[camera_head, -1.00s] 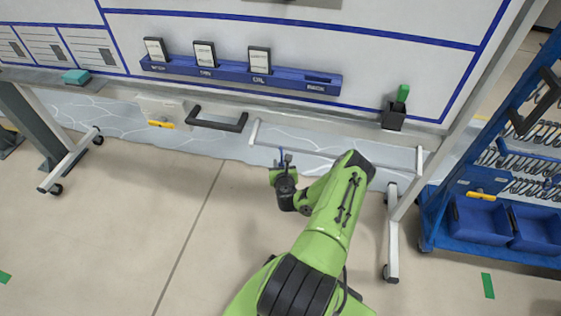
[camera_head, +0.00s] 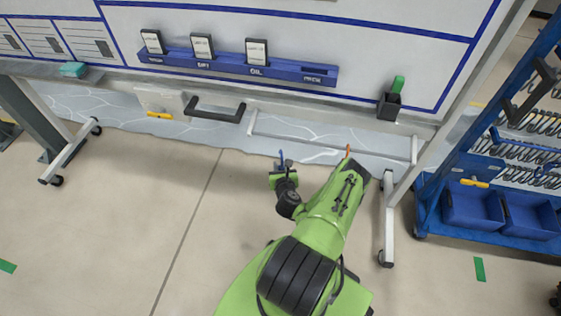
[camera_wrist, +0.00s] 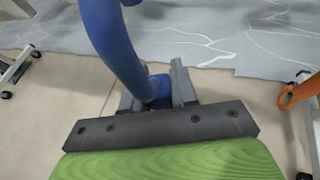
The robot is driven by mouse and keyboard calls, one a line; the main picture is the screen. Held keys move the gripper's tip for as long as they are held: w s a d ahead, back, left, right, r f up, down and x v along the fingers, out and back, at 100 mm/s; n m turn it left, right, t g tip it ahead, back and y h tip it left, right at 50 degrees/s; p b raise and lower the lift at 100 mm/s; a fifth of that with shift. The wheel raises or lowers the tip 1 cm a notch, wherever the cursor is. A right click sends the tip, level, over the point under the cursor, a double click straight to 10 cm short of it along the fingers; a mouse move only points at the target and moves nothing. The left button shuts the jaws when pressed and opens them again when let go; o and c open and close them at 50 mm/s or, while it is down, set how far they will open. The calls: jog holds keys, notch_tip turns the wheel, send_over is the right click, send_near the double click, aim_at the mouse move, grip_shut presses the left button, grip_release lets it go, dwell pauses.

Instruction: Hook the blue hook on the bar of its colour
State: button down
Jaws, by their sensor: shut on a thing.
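The blue hook (camera_wrist: 112,45) is a thick curved piece. In the wrist view it rises from between my gripper's fingers and runs out of the top of the picture. My gripper (camera_wrist: 157,88) is shut on its lower end. In the head view my gripper (camera_head: 282,163) is in front of the whiteboard stand, with a thin blue part of the hook (camera_head: 281,154) showing above it. The hook's upper end is cut off in the wrist view. I cannot make out a bar that is clearly the blue hook's own.
An orange hook (camera_wrist: 300,90) hangs at the right in the wrist view, and its top (camera_head: 347,151) shows beside my arm. A white stand rail (camera_head: 330,147) runs low behind my gripper. A blue rack (camera_head: 455,190) stands at the right. Open floor lies left.

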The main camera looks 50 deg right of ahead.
jog(key=shift+s+a+r+p, duration=0.25)
jog(key=shift+s+a+p, duration=0.1)
jog(key=shift+p, duration=0.65)
jog(key=shift+s+a+f, duration=0.25)
jog(key=shift+s+a, duration=0.1)
jog(key=shift+a, duration=0.1)
jog(key=shift+s+a+r, duration=0.1)
jog(key=shift+s+a, duration=0.35)
jog(key=shift+a, duration=0.05)
